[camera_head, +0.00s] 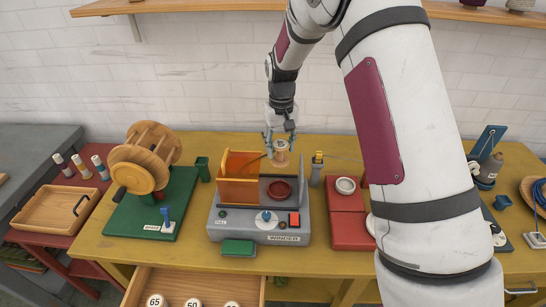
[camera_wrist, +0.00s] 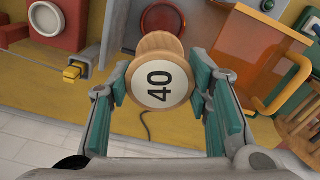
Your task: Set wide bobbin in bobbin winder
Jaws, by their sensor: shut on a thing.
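The wide bobbin (camera_wrist: 157,83) is wooden with a white end disc marked 40. In the wrist view my gripper (camera_wrist: 160,92) is shut on it, with teal pads on either side. In the head view the bobbin (camera_head: 281,150) hangs from my gripper (camera_head: 281,138) above the back of the bobbin winder (camera_head: 230,228). The winder is a grey machine labelled WINDER, with a dark red round seat (camera_head: 280,190) and an orange translucent guard (camera_head: 239,180) to its left. The bobbin is apart from the seat, which also shows in the wrist view (camera_wrist: 163,18).
A green spool stand (camera_head: 150,205) is left of the winder. A red box (camera_head: 349,225) with a round white-rimmed part is to its right. A yellow-topped post (camera_head: 317,165) stands close by. An open drawer (camera_head: 205,285) with numbered discs is below the table front.

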